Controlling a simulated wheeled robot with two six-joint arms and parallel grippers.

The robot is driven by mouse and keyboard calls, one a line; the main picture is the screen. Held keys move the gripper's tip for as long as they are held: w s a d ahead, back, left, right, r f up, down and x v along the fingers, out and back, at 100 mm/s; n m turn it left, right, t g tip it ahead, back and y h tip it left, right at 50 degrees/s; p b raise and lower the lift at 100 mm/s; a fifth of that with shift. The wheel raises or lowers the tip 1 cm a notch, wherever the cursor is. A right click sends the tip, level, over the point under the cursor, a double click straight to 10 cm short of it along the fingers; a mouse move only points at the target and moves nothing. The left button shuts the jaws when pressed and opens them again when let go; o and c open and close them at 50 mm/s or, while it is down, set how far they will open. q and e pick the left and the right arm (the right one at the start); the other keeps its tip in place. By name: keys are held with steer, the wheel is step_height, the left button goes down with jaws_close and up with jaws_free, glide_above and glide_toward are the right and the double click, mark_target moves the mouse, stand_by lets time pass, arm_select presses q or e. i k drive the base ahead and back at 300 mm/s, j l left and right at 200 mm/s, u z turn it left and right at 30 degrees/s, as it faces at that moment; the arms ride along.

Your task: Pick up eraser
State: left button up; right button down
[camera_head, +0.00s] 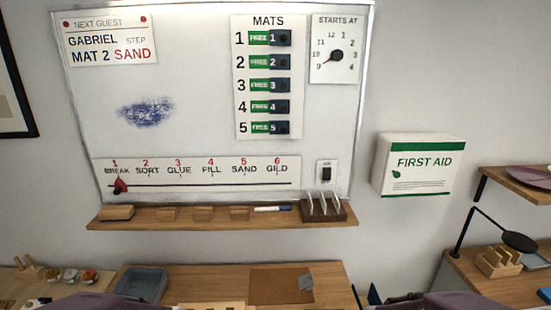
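A wooden-looking block that appears to be the eraser (116,212) lies at the left end of the wooden ledge (190,222) under the whiteboard (200,70). It has a tan top and a darker lower part. A blue scribble (146,111) is on the board above it. Neither gripper shows; only purplish parts, probably of my arms, show at the bottom edge, well below the ledge.
Several small wooden blocks (203,214), a marker (272,208) and a dark holder with white pieces (323,208) stand along the ledge. Below is a table with a grey tray (141,284) and a brown mat (272,286). A first aid box (418,166) hangs right.

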mark_target(121, 212)
steer(key=u, duration=1.25)
